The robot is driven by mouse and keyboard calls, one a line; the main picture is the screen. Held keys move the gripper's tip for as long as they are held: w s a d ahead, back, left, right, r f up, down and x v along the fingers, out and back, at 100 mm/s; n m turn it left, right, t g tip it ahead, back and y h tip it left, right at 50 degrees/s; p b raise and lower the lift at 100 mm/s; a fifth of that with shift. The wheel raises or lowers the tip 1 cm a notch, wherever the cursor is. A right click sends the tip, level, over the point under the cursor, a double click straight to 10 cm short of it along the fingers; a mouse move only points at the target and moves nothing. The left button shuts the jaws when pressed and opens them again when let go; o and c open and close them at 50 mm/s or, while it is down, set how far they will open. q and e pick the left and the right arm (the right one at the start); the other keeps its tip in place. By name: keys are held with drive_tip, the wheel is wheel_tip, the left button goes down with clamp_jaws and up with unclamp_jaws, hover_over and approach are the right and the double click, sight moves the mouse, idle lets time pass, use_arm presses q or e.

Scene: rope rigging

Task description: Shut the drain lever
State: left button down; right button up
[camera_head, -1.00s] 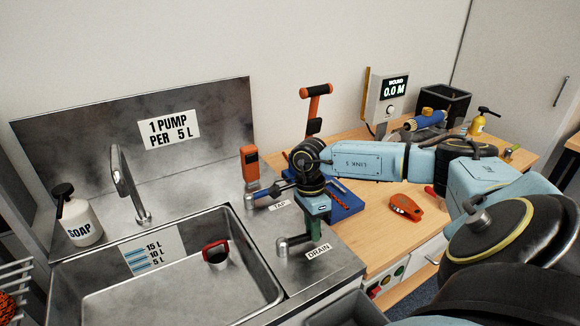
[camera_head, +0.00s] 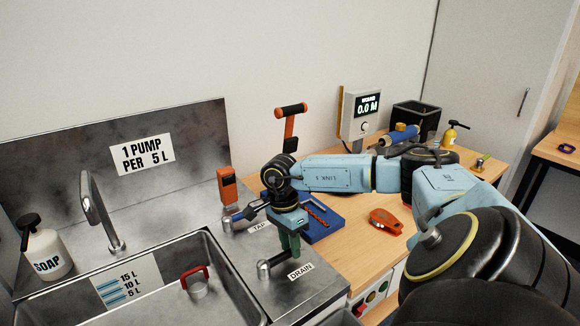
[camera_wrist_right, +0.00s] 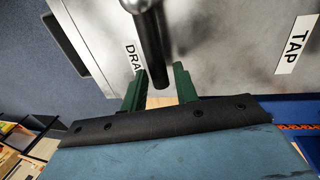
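The drain lever (camera_head: 264,268) is a grey metal post with a bar handle on the sink's right ledge, beside the DRAIN label (camera_head: 300,271). Its bar points right and slightly back in the head view, toward my right gripper (camera_head: 290,243). In the right wrist view the dark bar (camera_wrist_right: 153,45) runs down between the green fingertips of my right gripper (camera_wrist_right: 160,80). My left gripper is not in view.
The tap lever (camera_head: 235,220) stands just behind, with an orange-topped device (camera_head: 228,187) near it. A blue tray (camera_head: 327,232) and an orange tool (camera_head: 385,221) lie on the wooden bench.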

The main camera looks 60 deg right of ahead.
drive_tip(key=shift+o, duration=0.9)
wheel_tip(320, 180, up, 13)
drive_tip(key=w, duration=0.2)
drive_tip(key=shift+w+d+p, duration=0.25)
drive_tip(key=shift+d+p, duration=0.15)
